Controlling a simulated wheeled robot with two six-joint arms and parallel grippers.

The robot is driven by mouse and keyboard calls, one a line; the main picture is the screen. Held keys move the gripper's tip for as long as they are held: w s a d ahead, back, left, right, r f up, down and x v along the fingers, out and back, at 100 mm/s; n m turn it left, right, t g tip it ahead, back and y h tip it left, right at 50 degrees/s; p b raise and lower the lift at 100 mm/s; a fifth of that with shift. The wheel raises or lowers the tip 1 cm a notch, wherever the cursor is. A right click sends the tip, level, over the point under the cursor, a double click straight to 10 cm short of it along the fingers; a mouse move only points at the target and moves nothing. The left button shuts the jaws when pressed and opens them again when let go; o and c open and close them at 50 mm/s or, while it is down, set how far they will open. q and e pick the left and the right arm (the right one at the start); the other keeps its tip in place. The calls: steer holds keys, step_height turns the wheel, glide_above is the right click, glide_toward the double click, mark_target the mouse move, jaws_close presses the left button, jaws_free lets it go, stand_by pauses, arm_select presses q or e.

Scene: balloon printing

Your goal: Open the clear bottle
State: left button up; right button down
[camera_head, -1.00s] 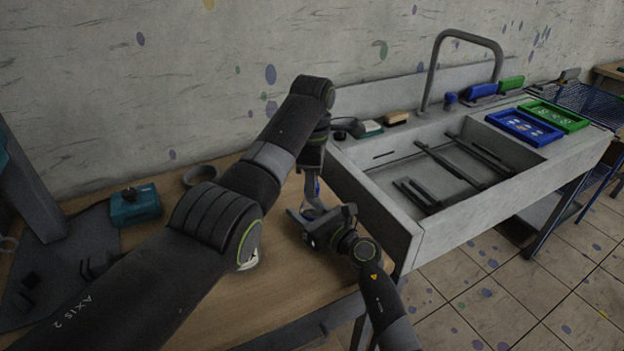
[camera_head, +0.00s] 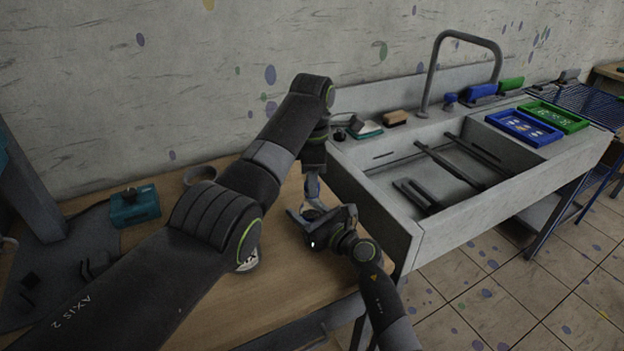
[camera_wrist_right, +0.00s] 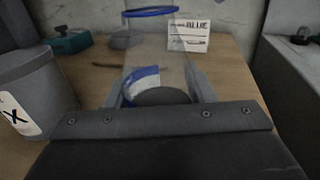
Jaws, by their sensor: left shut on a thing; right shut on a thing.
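The clear bottle (camera_wrist_right: 172,62) stands in the right wrist view with a blue ring near its top and a white-and-blue patch low down. My right gripper (camera_wrist_right: 158,88) is shut on its lower part, with one finger on each side. In the head view the right gripper (camera_head: 318,217) comes in from below right over the wooden table. The cap itself cannot be made out.
A grey container (camera_wrist_right: 32,90) marked X stands left of the bottle. A white card (camera_wrist_right: 188,36) reading BLUE is behind. A teal box (camera_head: 134,205) sits on the table (camera_head: 285,285). The sink (camera_head: 408,232), with a tall tap (camera_head: 432,75), borders the table at right.

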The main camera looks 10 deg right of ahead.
arm_select(q)
steer(key=shift+r, duration=0.95)
steer(key=shift+r, duration=2)
arm_select(e)
steer(key=c, duration=0.6)
jaws_free()
